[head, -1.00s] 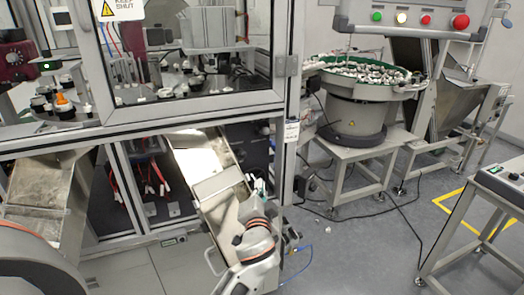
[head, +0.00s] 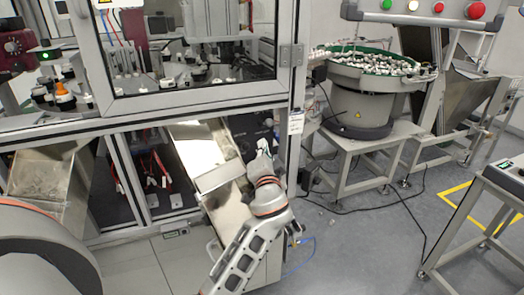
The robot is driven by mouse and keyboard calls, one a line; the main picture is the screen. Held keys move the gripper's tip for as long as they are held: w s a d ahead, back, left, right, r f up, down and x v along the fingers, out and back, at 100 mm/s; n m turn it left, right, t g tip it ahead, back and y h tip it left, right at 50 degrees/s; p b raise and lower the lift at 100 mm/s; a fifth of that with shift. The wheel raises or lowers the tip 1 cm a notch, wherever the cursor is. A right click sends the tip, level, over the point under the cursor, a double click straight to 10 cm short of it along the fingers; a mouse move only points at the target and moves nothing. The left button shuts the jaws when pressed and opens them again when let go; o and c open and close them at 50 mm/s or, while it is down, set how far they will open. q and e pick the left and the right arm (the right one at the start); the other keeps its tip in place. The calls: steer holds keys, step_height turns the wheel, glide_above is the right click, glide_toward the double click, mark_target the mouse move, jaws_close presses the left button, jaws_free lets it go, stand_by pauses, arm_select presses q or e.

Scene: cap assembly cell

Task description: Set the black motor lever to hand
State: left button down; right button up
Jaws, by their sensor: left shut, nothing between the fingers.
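My left gripper (head: 263,146) is small and partly turned away at the end of my arm, in front of a dark panel (head: 244,127) inside the lower bay of the machine. It is shut and holds nothing. I cannot make out the black motor lever; the panel around the gripper is dark, and the gripper and wrist cover part of it. Whether the gripper touches anything there is not clear. My right gripper is not in view.
A steel chute (head: 205,150) slopes just left of my wrist. A frame post (head: 291,125) stands close on the right. Red cables (head: 155,168) hang in the bay further left. A bowl feeder (head: 362,100) on a stand is at the right, with a loose cable on the floor.

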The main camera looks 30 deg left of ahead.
mark_target(244, 146)
arm_select(q)
steer(key=a, duration=0.1)
steer(key=w+a+f+p, duration=0.1)
steer(key=a, duration=0.1)
steer(key=w+a+f, duration=0.1)
steer(key=a, duration=0.1)
stand_by(0.4)
